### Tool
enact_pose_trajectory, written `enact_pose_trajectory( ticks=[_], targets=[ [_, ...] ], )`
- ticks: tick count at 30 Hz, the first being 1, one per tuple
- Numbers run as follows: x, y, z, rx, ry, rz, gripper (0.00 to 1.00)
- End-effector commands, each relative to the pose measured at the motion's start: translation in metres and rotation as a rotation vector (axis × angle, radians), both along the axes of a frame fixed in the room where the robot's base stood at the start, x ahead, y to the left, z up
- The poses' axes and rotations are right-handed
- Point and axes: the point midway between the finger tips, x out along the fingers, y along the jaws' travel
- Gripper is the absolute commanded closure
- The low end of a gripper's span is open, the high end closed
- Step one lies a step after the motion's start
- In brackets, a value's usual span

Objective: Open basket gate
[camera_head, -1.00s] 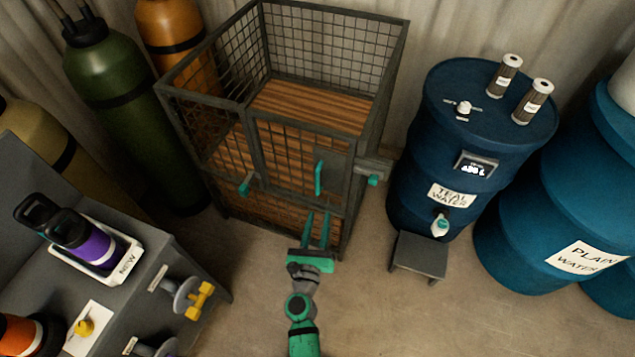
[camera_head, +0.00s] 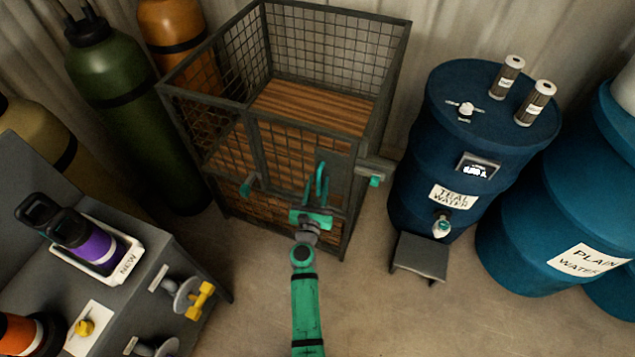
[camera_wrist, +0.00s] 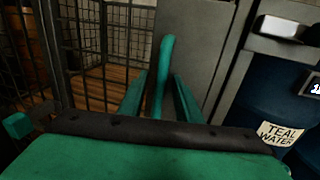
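The basket (camera_head: 349,232) is a dark metal mesh cage with a wooden slatted floor. Its front gate (camera_head: 285,150) looks shut in the frame and carries a flat grey plate on its right side. A teal upright handle (camera_head: 320,181) is on that plate. It also shows in the wrist view (camera_wrist: 165,65), standing between my two fingers. My gripper (camera_head: 315,193) is at the handle, with its fingers (camera_wrist: 160,95) apart on either side. I see a gap on the right of the handle; contact on the left is unclear.
A grey latch block (camera_head: 374,168) with a teal knob sits right of the gate. A blue teal-water drum (camera_head: 425,150) and small stool (camera_head: 420,257) stand to the right. A grey bench (camera_head: 130,290) is at lower left. Floor before the basket is clear.

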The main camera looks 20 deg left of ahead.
Motion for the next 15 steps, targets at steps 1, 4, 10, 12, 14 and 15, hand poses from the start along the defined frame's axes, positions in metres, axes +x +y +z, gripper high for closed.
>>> enact_pose_trajectory(
  ticks=[1, 4, 10, 12, 14, 15],
  targets=[
    [0.0036, 0.0006, 0.0002, 0.000, 0.000, 0.000, 0.69],
    [0.0068, 0.0009, -0.0006, 0.000, 0.001, 0.000, 0.69],
    [0.0072, 0.0041, -0.0003, 0.000, 0.001, 0.004, 0.69],
    [0.0071, 0.0042, -0.0003, 0.000, 0.001, 0.004, 0.69],
    [0.0069, 0.0046, -0.0003, 0.000, 0.001, 0.005, 0.79],
    [0.0068, 0.0048, -0.0003, 0.000, 0.001, 0.005, 0.88]
  ],
)
